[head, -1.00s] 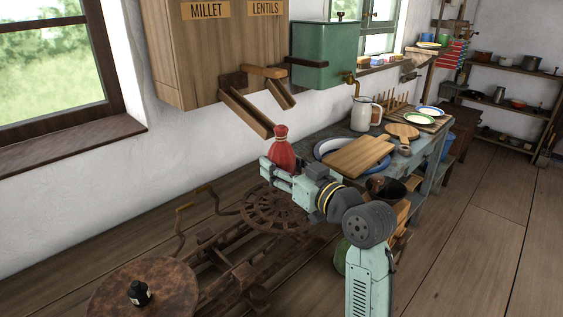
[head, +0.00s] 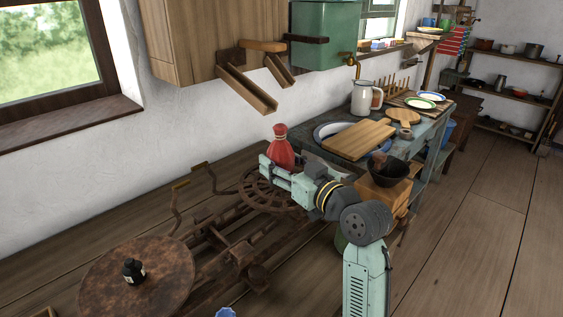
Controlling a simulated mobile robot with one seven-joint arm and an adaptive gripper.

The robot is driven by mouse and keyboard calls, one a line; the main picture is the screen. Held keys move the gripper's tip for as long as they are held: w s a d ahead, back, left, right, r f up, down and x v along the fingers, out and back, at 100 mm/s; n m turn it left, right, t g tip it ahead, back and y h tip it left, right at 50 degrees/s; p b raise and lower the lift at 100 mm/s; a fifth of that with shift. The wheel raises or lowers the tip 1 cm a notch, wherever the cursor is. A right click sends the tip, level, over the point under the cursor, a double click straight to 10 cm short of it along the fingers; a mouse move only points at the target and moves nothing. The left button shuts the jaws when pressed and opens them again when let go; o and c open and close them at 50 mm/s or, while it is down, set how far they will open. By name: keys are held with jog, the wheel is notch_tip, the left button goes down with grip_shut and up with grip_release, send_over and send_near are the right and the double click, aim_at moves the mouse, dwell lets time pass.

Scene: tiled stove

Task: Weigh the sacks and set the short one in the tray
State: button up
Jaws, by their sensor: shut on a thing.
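My gripper (head: 280,171) is shut on a red sack (head: 282,150) with a tied neck and holds it upright. The sack shows in front of the white wall, above the spoked rusty disc (head: 250,197) of an iron device; I cannot tell the height between them. The device's other end has a solid round rusty plate (head: 170,262), with a small black object (head: 133,271) standing on it. No other sack is clearly in view, and I cannot make out a tray for certain.
A blue worktable (head: 436,140) with a cutting board (head: 359,139), a white jug (head: 362,97) and plates stands behind my arm. A blue thing (head: 225,312) is cut off below. Floor at right is clear.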

jog(key=shift+f+b, duration=0.6)
jog(key=shift+f, duration=0.05)
jog(key=o, duration=1.3)
jog(key=shift+o, duration=0.2)
